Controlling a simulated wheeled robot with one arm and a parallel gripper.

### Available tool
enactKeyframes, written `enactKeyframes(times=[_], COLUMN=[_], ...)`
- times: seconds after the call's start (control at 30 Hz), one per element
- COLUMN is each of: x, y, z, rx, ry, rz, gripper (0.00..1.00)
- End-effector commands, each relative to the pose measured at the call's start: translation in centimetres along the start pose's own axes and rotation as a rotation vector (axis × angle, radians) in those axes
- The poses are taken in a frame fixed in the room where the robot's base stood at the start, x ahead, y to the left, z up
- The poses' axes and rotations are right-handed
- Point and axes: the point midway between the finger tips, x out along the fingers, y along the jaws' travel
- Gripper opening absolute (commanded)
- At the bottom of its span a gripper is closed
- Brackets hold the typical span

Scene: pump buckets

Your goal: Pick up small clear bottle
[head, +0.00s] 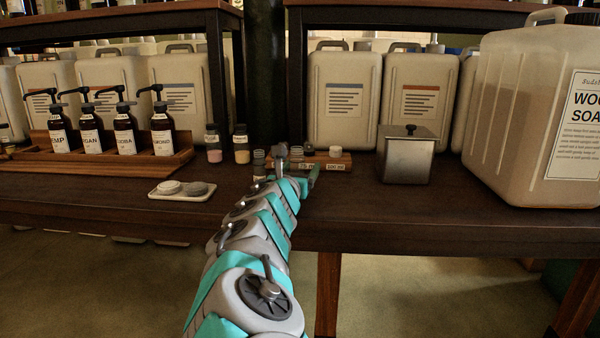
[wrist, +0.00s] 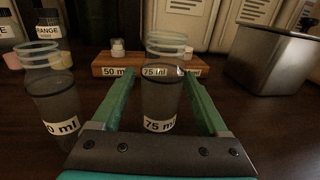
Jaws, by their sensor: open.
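My gripper (wrist: 160,78) is open, its two green fingers reaching forward low over the table. A clear bottle (wrist: 163,98) labelled 75 ml stands upright between the fingers, with a gap visible on each side. A second clear bottle (wrist: 50,92), its label ending in "0 ml", stands upright outside the left finger. In the head view a clear bottle (head: 259,165) shows left of my gripper (head: 305,180). My arm hides much of the area around the gripper there.
A wooden rack (wrist: 108,66) with 50 ml and 75 ml labels stands behind the bottles. A metal box (head: 406,160) is to the right. A tray with lids (head: 181,197), small jars (head: 241,150) and pump bottles (head: 125,130) are to the left. The dark table (head: 450,225) is clear at front right.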

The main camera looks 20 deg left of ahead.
Motion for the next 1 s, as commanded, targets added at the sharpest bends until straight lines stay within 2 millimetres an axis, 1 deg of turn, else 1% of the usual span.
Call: enactKeyframes(times=[0.07, 0.1, 0.77, 1.0], x=[-0.01, -0.01, -0.01, -0.01], y=[0.01, 0.01, 0.03, 0.02], z=[0.03, 0.02, -0.02, -0.02], rx=[0.0, 0.0, 0.0, 0.0], ry=[0.0, 0.0, 0.0, 0.0], rz=[0.0, 0.0, 0.001, 0.0], gripper=[0.77, 0.75, 0.01, 0.0])
